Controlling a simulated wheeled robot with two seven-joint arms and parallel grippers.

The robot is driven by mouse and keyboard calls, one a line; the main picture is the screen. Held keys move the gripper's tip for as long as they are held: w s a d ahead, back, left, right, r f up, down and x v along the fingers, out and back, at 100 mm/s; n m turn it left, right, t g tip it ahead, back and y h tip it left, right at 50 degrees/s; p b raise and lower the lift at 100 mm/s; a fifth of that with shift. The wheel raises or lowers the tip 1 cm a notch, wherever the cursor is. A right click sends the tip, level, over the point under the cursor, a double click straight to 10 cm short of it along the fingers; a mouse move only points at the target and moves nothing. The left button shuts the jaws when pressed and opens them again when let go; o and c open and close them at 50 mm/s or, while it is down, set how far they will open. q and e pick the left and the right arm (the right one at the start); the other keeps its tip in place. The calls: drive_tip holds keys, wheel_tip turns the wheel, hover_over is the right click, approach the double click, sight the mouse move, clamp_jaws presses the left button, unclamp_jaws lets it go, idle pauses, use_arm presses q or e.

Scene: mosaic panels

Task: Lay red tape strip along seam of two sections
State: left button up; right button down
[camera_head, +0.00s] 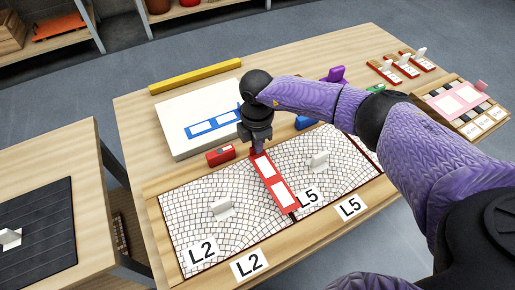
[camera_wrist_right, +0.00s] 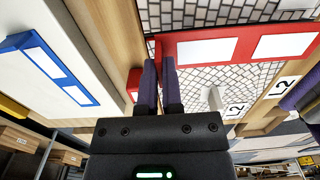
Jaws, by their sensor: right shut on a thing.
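Two cobblestone-patterned mosaic sections lie side by side on the wooden table: section L2 (camera_head: 185,217) on the left and section L5 (camera_head: 345,168) on the right, each with a small pale upright handle. The red tape strip (camera_head: 273,181), with two white patches, extends over the seam between them, roughly in line with it. My right gripper (camera_head: 258,150) is shut on the strip's far end; its fingers also show against the red strip (camera_wrist_right: 243,46) in the right wrist view. I cannot tell whether the strip touches the sections. The strip hides most of the seam. My left gripper is out of view.
A red block (camera_head: 220,155) sits just behind L2. A white board (camera_head: 180,112) with a blue strip (camera_head: 213,124) and a yellow bar (camera_head: 195,76) lie behind. Small red-based pieces (camera_head: 407,67) and a tray (camera_head: 437,97) are at right. A side table (camera_head: 85,160) stands left.

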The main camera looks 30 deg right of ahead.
wheel_tip(320, 180, down, 3)
drive_tip(key=shift+r+b, duration=0.2)
drive_tip(key=shift+b, duration=0.3)
drive_tip(key=shift+f, duration=0.1)
drive_tip(key=shift+r, duration=0.25)
drive_tip(key=shift+f, duration=0.4)
drive_tip(key=c, duration=0.8)
unclamp_jaws()
use_arm(q)
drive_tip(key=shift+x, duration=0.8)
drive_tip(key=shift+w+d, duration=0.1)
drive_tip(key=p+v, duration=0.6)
drive_tip(key=p, duration=0.1)
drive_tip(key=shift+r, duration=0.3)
use_arm(e)
wheel_tip(320, 180, up, 13)
drive_tip(key=shift+f, duration=0.1)
